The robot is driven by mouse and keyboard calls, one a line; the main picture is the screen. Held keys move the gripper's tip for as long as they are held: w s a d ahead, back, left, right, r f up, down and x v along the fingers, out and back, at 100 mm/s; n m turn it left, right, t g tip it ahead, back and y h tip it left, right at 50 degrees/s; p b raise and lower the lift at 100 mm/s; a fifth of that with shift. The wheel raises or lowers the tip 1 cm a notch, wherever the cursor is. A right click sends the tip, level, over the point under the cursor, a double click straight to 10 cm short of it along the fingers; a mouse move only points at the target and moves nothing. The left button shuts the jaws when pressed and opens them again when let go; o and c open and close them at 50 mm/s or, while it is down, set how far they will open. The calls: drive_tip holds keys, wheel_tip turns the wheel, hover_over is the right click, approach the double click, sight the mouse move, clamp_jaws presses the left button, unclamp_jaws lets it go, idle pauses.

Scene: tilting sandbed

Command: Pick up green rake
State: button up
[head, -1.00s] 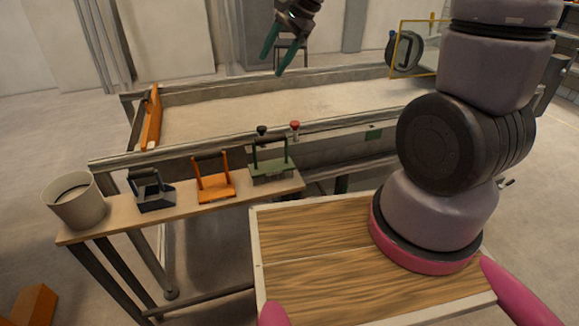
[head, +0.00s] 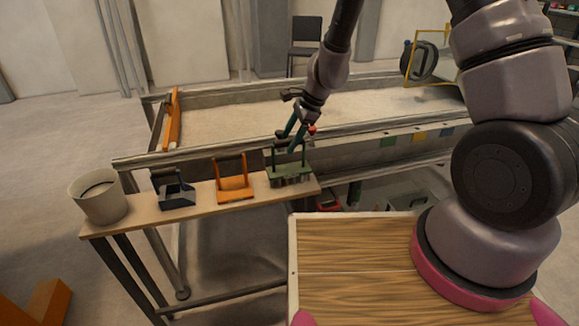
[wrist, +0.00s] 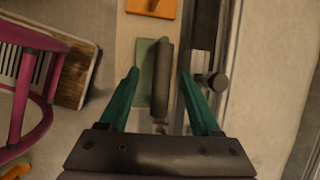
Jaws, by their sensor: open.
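The green rake (head: 290,174) stands at the right end of the narrow wooden shelf, with its handle bar up and short teeth at its front edge. My gripper (head: 289,139) is just above the rake's handle, its teal fingers pointing down. In the wrist view the fingers (wrist: 158,84) are apart, with the dark handle bar of the rake (wrist: 161,80) lying between their tips and the green base (wrist: 146,65) below. Nothing is held. Whether a finger touches the handle cannot be told.
An orange tool (head: 235,184), a dark blue-grey tool (head: 176,193) and a beige bucket (head: 99,200) stand left on the shelf (head: 206,199). Behind is the sandbed (head: 236,113), its front rail close to the rake. A red knob (head: 312,129) sits beside my gripper.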

hover_over(283, 168)
wheel_tip(283, 168, down, 5)
drive_tip(key=shift+s+r, duration=0.15)
drive_tip(key=shift+r, duration=0.05)
clamp_jaws()
wheel_tip(283, 168, up, 10)
drive_tip(key=shift+r, duration=0.1)
idle(0.5)
